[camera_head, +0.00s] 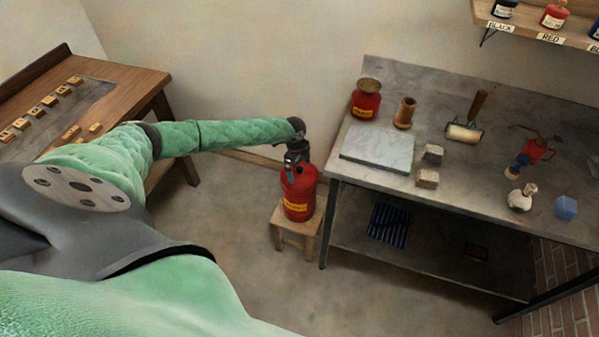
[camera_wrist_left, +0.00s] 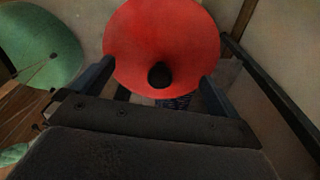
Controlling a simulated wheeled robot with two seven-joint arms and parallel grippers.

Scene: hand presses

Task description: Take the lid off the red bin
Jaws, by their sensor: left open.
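The red bin (camera_head: 298,200) is a round red can with a yellow label, standing upright on a small wooden stool. My left gripper (camera_head: 294,158) is open just above the lid. In the left wrist view its two dark fingers lie either side of the knob, apart from it. My right gripper is not in view.
A metal workbench (camera_head: 460,180) stands right of the stool (camera_head: 297,233), holding a grey slab (camera_head: 378,148), a smaller red can (camera_head: 366,102), a roller (camera_head: 465,130) and other items. A wooden table (camera_head: 120,85) with small blocks is at left. The floor in front is clear.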

